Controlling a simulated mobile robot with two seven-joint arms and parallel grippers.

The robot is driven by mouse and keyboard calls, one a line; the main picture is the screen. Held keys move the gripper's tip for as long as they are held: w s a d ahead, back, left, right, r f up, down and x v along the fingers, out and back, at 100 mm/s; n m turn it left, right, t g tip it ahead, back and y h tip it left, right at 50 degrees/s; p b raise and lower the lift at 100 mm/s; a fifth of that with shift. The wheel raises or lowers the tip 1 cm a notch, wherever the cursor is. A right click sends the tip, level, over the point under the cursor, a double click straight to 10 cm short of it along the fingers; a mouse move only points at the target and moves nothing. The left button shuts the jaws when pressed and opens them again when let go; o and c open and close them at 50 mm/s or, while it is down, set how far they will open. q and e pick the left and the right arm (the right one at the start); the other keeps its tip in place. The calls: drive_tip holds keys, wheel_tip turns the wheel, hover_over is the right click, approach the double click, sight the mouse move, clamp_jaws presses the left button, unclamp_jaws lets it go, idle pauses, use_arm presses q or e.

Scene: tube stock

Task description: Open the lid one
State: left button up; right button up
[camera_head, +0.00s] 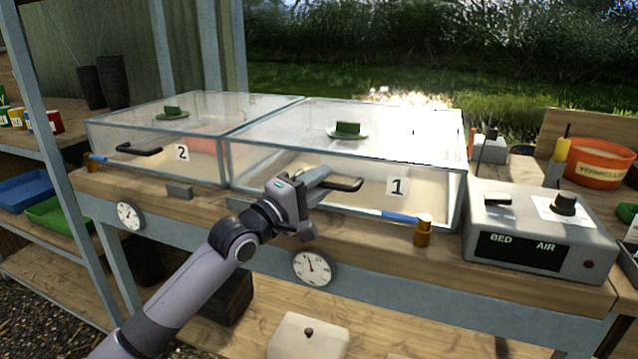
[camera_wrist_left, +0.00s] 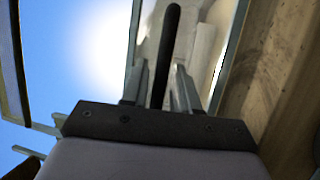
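The lid marked 1 (camera_head: 400,130) is a clear pane on the right glass box and lies closed. Its black bar handle (camera_head: 347,185) sticks out at the front, left of the number 1 label (camera_head: 397,187). My left gripper (camera_head: 318,180) is at the left end of this handle. In the left wrist view the black handle (camera_wrist_left: 170,45) runs between the two fingers (camera_wrist_left: 160,92). The fingers stand apart, with narrow gaps seeming to show on both sides of the bar. My right gripper is in no view.
A second glass box (camera_head: 150,160), marked 2, stands to the left with its lid closed. An orange-brown bottle (camera_head: 424,231) and a grey control box (camera_head: 540,235) stand to the right. Dials sit on the bench front (camera_head: 400,285), and an orange tub (camera_head: 598,163) is at the far right.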

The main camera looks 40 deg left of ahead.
use_arm(q)
clamp_jaws()
drive_tip(key=shift+r, duration=0.15)
